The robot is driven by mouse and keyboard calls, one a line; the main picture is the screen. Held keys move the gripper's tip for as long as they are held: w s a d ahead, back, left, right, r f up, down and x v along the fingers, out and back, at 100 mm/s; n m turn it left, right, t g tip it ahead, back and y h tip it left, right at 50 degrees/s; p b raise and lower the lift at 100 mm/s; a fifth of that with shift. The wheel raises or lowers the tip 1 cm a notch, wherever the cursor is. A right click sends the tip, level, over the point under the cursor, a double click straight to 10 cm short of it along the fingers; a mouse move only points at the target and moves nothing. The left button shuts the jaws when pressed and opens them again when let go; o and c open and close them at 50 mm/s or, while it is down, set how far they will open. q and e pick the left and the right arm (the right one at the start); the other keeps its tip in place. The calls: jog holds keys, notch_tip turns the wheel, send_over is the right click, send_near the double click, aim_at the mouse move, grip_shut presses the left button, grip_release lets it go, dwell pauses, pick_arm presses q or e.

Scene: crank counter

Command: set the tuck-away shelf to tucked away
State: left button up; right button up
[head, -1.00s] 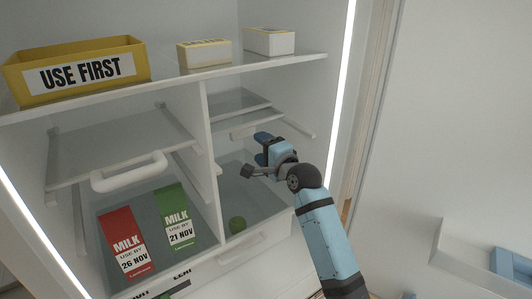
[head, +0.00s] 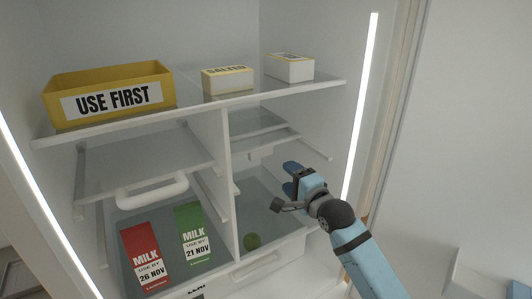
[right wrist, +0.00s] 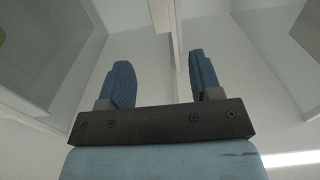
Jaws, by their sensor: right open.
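The tuck-away shelf appears to be the glass shelf (head: 264,142) in the right-hand compartment of the fridge. Its front panel sits low and close beneath a rear glass panel (head: 258,121), with a small pale tab (head: 260,153) under its front edge. My right gripper (head: 287,178) is open and empty, in front of and below the tab, to its right, apparently not touching it. In the right wrist view its two blue fingers (right wrist: 163,82) are spread, with a pale vertical edge beyond them. My left gripper is not in view.
A left glass shelf (head: 150,165) has a white handle (head: 152,191). A yellow bin (head: 108,97) and two boxes stand above. A divider (head: 224,170) separates the compartments.

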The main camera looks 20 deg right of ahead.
aim_at(262, 154)
jog(key=w, duration=0.4)
jog(key=w+a+p, duration=0.1)
jog(key=w, duration=0.4)
jog(key=w+a, duration=0.1)
jog(key=w, duration=0.3)
jog(key=shift+w+p, duration=0.2)
jog(key=shift+p, duration=0.15)
jog(key=shift+s, duration=0.1)
grip_shut()
jog(key=w, duration=0.4)
jog(key=shift+w+a+f+b, duration=0.25)
jog(key=shift+a+b, duration=0.1)
jog(key=shift+b, duration=0.05)
grip_release()
jog(key=shift+w, duration=0.1)
jog(key=shift+r, duration=0.15)
